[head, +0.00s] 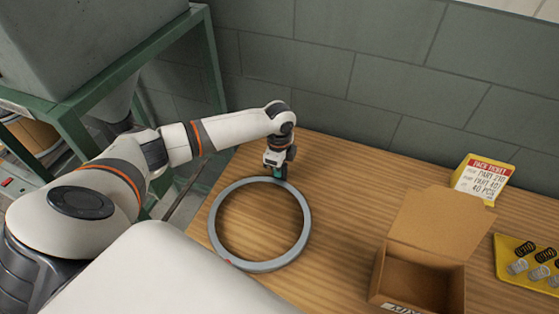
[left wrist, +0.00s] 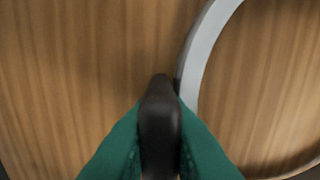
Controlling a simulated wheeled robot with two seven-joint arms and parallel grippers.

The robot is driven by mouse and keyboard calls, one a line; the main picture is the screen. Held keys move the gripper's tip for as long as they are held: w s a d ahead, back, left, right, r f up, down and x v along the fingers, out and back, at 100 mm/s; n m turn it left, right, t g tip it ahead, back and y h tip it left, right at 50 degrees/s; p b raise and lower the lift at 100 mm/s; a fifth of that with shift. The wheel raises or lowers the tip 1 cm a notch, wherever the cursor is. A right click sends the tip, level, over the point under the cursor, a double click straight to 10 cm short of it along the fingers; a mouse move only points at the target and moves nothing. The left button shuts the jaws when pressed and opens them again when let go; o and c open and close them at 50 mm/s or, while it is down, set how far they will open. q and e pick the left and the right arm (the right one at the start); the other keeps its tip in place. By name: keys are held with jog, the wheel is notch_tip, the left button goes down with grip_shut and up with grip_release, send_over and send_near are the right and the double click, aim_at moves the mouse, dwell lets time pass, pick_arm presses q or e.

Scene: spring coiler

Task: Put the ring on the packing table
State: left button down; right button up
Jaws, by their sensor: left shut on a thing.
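The ring (head: 303,238) is a large flat grey hoop with a small red mark at its lower left edge. It is at the left end of the wooden packing table (head: 345,205), over the tabletop; I cannot tell whether it rests on the wood. My left gripper (head: 278,178) is at the ring's far edge, pointing down and shut on its rim. In the left wrist view the green fingers (left wrist: 160,140) close around a dark piece, with the grey ring (left wrist: 197,60) curving away to the right. My right gripper is not in view.
An open cardboard box (head: 425,275) stands at the front right. A yellow tray (head: 510,245) with several springs lies at the right edge. A yellow pack ticket stand (head: 482,180) is behind the box. A green-framed machine (head: 75,115) stands left, and a wall runs behind.

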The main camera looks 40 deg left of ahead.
pick_arm(q)
jog(key=shift+f, duration=0.15)
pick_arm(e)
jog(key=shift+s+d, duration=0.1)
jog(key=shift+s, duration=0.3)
pick_arm(q)
jog(key=c, duration=1.4)
grip_release()
